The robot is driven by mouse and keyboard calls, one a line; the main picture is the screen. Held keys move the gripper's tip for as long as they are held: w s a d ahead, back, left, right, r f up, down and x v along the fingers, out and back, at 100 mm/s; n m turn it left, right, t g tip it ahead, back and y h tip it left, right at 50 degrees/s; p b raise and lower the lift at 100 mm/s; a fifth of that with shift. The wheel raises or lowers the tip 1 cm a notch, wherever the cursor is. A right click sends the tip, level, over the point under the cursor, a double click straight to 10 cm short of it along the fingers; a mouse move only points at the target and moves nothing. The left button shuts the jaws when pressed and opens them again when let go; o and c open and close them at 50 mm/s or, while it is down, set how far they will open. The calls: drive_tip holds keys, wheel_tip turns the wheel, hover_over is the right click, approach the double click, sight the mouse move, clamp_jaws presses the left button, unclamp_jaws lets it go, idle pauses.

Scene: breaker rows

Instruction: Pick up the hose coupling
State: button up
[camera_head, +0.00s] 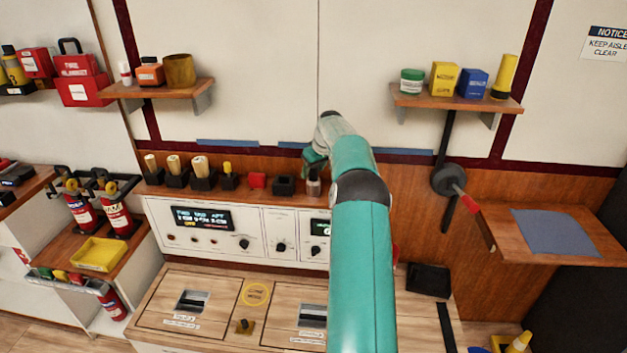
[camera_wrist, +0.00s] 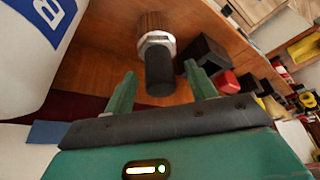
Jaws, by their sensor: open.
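The hose coupling (camera_wrist: 157,62) shows in the wrist view as a short cylinder with a brown ribbed end, a silver hex collar and a dark end. It appears to be the small grey and dark piece (camera_head: 313,183) at the right end of the row on the wooden ledge in the head view. My gripper (camera_wrist: 161,88) is open, and its two green fingers are apart on either side of the coupling's dark end. I cannot tell whether they touch it. In the head view my gripper (camera_head: 313,163) is above the coupling, partly hidden by my arm.
A black box (camera_head: 283,186) stands close beside the coupling, with a red block (camera_head: 257,181) and several black holders farther left on the ledge. The control panel (camera_head: 196,227) is below. Small shelves (camera_head: 160,93) hang on the wall above.

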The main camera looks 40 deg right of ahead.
drive_tip(key=shift+w+f, duration=0.1)
drive_tip(key=shift+f, duration=0.15)
clamp_jaws()
wheel_tip(320, 180, up, 10)
drive_tip(key=shift+r, duration=0.1)
idle(0.5)
